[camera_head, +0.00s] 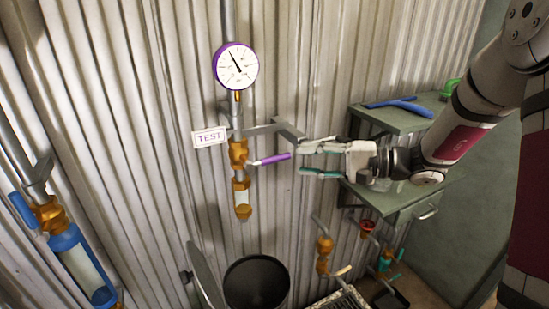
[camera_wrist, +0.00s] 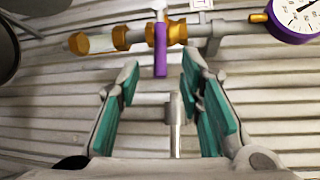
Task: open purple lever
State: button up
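The purple lever (camera_head: 271,159) sticks out to the right from a brass valve (camera_head: 238,153) on the vertical pipe, below a purple-rimmed gauge (camera_head: 236,66). In the wrist view the purple lever (camera_wrist: 160,49) lies ahead of my gripper, roughly between the lines of its two fingers. My gripper (camera_head: 306,159) is to the right of the lever with its fingers pointing at it. In the wrist view my gripper (camera_wrist: 163,82) is open, its teal pads apart with nothing between them. A small gap shows between fingertips and lever tip.
A "TEST" sign (camera_head: 209,137) hangs left of the valve. A grey bracket (camera_head: 285,130) juts out above the lever. A green cabinet (camera_head: 398,119) stands right, a black bin (camera_head: 256,283) below, and a blue-handled valve unit (camera_head: 80,262) at left.

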aim_at(281, 159)
jog(key=p+x, duration=0.1)
jog(key=x, duration=0.7)
jog(key=shift+a, duration=0.25)
grip_shut()
